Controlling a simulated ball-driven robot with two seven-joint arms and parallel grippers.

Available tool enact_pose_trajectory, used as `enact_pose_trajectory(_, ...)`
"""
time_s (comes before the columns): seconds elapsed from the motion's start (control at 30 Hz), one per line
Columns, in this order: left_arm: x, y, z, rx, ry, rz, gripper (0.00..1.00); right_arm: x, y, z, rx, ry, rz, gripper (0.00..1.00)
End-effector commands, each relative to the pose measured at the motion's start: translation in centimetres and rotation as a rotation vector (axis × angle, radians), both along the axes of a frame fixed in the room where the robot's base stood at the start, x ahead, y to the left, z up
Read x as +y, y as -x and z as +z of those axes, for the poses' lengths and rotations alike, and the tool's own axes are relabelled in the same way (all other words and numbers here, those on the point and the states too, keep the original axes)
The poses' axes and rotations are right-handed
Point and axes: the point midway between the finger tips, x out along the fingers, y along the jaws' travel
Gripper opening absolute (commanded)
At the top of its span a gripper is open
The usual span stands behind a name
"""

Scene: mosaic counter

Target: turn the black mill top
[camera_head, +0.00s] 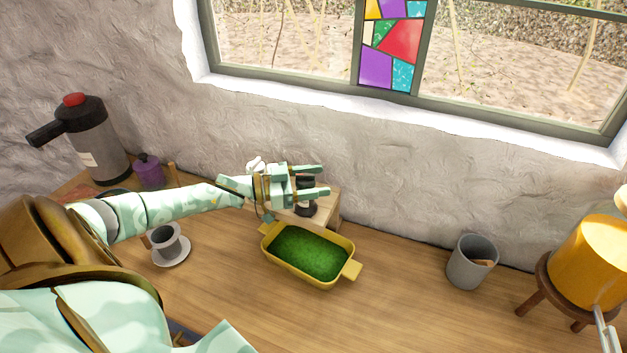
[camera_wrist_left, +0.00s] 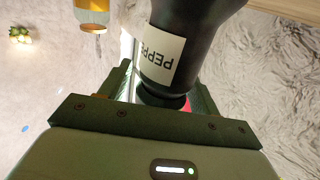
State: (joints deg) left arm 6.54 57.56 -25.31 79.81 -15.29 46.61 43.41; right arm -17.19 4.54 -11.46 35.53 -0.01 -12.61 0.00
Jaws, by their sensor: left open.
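The black mill (camera_head: 306,209) stands by the wall on a small wooden block (camera_head: 327,212), partly hidden by my left gripper (camera_head: 318,180). In the left wrist view the mill (camera_wrist_left: 205,35) appears upside down, with a white label whose visible letters read "PEPPE". The two fingers of my left gripper (camera_wrist_left: 165,88) are apart, one on either side of the mill's narrow upper part. I cannot tell whether either finger touches it.
A yellow tray (camera_head: 342,284) with green filling sits just in front. A cup on a saucer (camera_head: 172,259) stands under my left arm. A purple canister (camera_head: 149,171) and a grey flask (camera_head: 97,140) are at left. A grey pot (camera_head: 466,268) and yellow container (camera_head: 588,258) are at right.

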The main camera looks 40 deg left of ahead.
Motion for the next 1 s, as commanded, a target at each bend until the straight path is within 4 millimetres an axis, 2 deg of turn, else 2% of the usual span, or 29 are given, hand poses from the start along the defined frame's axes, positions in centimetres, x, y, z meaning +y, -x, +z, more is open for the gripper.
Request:
enact_pose_trajectory(0.13, 0.0, 0.0, 1.5, -0.003, -0.002, -0.002, 0.63, -0.1, 0.0, 0.4, -0.001, 0.001, 0.000, 0.40)
enact_pose_trajectory(0.23, -0.2, 0.2, 3.7, -0.001, -0.001, -0.004, 0.63, -0.1, -0.1, 1.1, -0.003, 0.001, 0.000, 0.40)
enact_pose_trajectory(0.5, -3.6, 4.5, 9.7, 0.006, 0.001, -0.006, 0.63, -0.1, -0.3, 4.0, -0.008, 0.002, 0.001, 0.40)
enact_pose_trajectory(0.8, -7.4, 9.4, 12.2, 0.003, 0.002, -0.001, 0.63, -0.1, -0.5, 6.0, -0.011, 0.002, 0.001, 0.40)
enact_pose_trajectory(1.0, -8.6, 10.8, 12.9, 0.002, 0.002, -0.001, 0.63, -0.1, -0.5, 6.3, -0.012, 0.001, 0.001, 0.40)
